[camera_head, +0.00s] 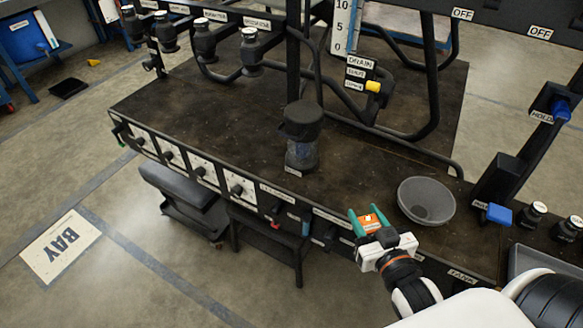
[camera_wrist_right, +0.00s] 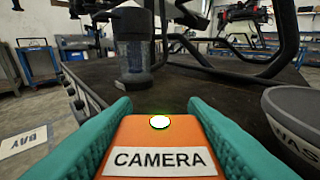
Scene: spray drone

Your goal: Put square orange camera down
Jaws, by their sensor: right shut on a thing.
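The orange camera (camera_head: 370,221) is a small square block between the teal fingers of my right gripper (camera_head: 368,222), above the front edge of the dark workbench (camera_head: 350,170). In the right wrist view the orange camera (camera_wrist_right: 160,145) shows a white CAMERA label and a round pale spot on top. The teal fingers press on both its sides, so the right gripper is shut on it. Whether its underside touches the bench cannot be seen. My left gripper is not in view.
A grey bowl (camera_head: 427,200) stands just right of the right gripper. A dark lidded jar (camera_head: 301,140) stands on the bench to the left, behind it. Black frame tubes rise at the back. Bare bench top lies between jar and bowl.

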